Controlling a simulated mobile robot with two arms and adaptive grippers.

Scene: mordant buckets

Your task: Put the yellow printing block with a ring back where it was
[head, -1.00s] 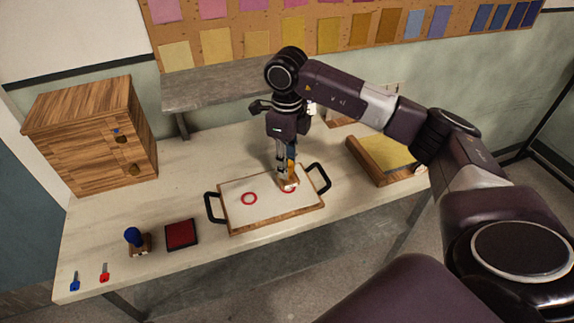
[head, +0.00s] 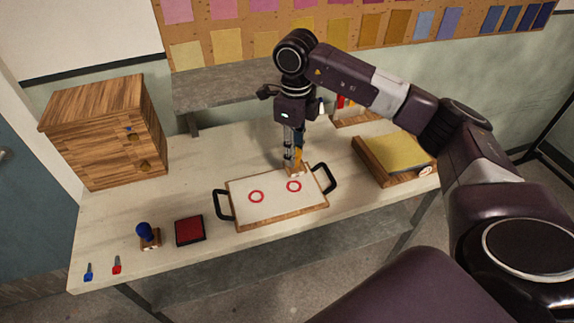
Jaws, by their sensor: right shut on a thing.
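My right gripper (head: 293,162) points down over the back edge of the tray (head: 277,217) and is shut on the yellow printing block (head: 298,157). The block's lower end (head: 295,170) is close above the tray's back rim; whether it touches cannot be told. A white sheet in the tray bears two red rings, a left one (head: 256,196) and a right one (head: 294,186). The block is just behind the right ring. My left gripper is not in view.
A red ink pad (head: 190,230) and a blue-handled stamp (head: 146,236) stand left of the tray. Blue and red keys lie front left. A wooden cabinet (head: 107,135) stands back left. A wooden box with a yellow top (head: 395,157) and a rack (head: 352,116) stand right.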

